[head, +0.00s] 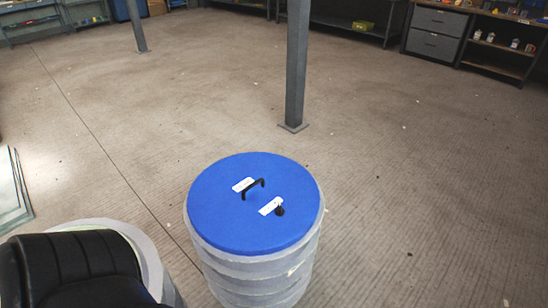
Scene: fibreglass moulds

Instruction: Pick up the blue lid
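The blue lid (228,220) is a round, flat disc lying on top of a pale grey ribbed drum (262,285) near the bottom middle of the head view. A black arched handle (253,188) stands up from the lid. A small black knob (279,210) and two white labels lie close to it on the lid's top. Nothing touches the handle. Neither of my grippers shows in the view.
A black rounded object (75,265) is at the lower left, in front of a pale round rim (145,245). A grey post (297,70) stands behind the drum. Shelves and drawers (436,32) line the back. The floor right of the drum is clear.

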